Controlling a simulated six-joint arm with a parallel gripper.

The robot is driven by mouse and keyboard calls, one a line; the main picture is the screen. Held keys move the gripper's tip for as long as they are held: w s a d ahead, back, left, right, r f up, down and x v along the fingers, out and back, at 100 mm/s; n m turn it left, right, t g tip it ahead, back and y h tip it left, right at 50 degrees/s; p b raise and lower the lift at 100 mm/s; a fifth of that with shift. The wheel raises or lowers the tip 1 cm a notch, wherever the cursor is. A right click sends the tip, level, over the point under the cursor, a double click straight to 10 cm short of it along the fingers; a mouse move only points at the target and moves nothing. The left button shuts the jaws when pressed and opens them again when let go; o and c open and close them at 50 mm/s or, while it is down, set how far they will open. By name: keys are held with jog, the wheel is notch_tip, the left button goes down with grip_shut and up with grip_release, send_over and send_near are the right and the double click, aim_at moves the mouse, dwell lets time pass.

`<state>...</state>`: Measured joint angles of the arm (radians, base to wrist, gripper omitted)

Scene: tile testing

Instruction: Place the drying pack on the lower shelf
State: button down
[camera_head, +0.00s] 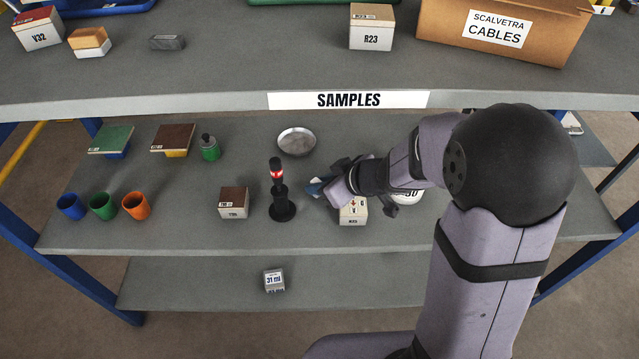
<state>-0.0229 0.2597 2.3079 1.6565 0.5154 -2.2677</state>
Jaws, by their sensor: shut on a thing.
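My gripper (325,188) reaches over the middle shelf, just right of a black post with a red-lit band. Its jaws are shut on a small blue thing (317,187), mostly hidden by the fingers; it may be the drying pack, but no label on it is readable. Just right of and below the jaws, a whitish box (353,212) with small marks on its top stands on the middle shelf, partly covered by my gripper. The lower shelf (200,285) holds one small grey block (274,281) marked "31 ml".
The middle shelf (330,237) carries the black post (281,204), a brown-topped box (234,203), a round metal dish (297,142), coloured cups (103,206) and a green bottle (209,148). The upper shelf (230,70) overhangs behind. The lower shelf is bare on both sides of the block.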

jog(key=c, duration=1.7)
grip_release()
jog(key=shift+o, duration=0.2)
jog(key=shift+r, duration=0.15)
jog(key=shift+r+p, duration=0.15)
jog(key=shift+p, duration=0.3)
jog(key=p+v, duration=0.2)
jog(key=v, duration=0.9)
jog(key=shift+s+d+r, duration=0.25)
jog(key=shift+s+a+f+g, duration=0.15)
jog(key=shift+s+f+g, duration=0.15)
jog(key=shift+s, duration=0.1)
jog(key=s+d+f+m+g+h, duration=0.3)
jog(key=s+m, duration=0.1)
jog(key=s, duration=0.3)
jog(key=s+d+f+m+g+h, duration=0.2)
jog(key=s+d+f+m+h, duration=0.1)
jog(key=s, duration=0.4)
jog(key=shift+d+f+m+g, duration=0.4)
jog(key=shift+d+f+m, duration=0.35)
jog(key=shift+m, duration=0.25)
